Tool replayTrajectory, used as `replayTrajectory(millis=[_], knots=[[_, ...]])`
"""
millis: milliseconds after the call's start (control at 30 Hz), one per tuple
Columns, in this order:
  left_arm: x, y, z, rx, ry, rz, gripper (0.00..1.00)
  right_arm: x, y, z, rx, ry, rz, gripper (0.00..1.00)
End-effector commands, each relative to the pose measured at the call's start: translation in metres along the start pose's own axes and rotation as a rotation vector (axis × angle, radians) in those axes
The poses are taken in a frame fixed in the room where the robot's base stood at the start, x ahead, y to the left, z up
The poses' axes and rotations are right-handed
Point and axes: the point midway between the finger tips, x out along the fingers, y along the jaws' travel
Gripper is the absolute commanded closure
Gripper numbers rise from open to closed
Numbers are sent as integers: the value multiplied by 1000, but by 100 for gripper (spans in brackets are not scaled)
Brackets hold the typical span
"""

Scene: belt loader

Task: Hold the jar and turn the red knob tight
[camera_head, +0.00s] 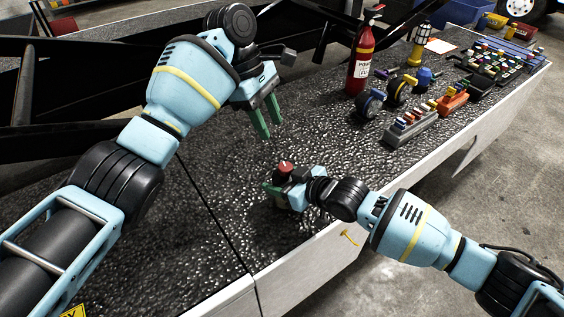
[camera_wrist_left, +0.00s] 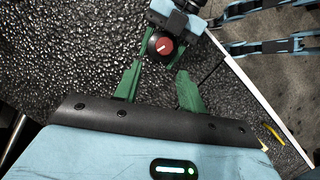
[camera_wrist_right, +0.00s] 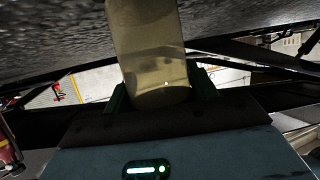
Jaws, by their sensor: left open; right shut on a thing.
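The red knob (camera_head: 284,167) sits on top of the jar, and it also shows as a red disc with a pale mark in a dark ring in the left wrist view (camera_wrist_left: 163,46). The jar (camera_wrist_right: 150,50) looks yellowish and see-through in the right wrist view, between the green fingers of my right gripper (camera_wrist_right: 160,85). In the head view my right gripper (camera_head: 273,189) hides most of the jar. My left gripper (camera_head: 273,127) is open and empty, above and a little left of the knob, apart from it. Its fingers (camera_wrist_left: 158,72) point toward the knob.
A red fire extinguisher (camera_head: 361,58), a yellow lantern-like item (camera_head: 418,45), tape-like rolls (camera_head: 370,103) and a grey rack of small coloured parts (camera_head: 410,125) stand at the right. The dark textured belt surface (camera_head: 215,185) is clear around the jar. A pale side edge (camera_head: 325,240) borders it.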

Motion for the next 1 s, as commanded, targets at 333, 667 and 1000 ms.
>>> replayTrajectory(millis=[333,667,1000], knots=[[-10,-22,-2,-290,-29,107,59,0,0,1,0,-1,0,73],[-11,-27,-2,-347,-36,125,59,0,0,1,0,-1,0,73],[25,-22,-1,-345,-36,120,59,0,0,1,0,-1,0,73]])
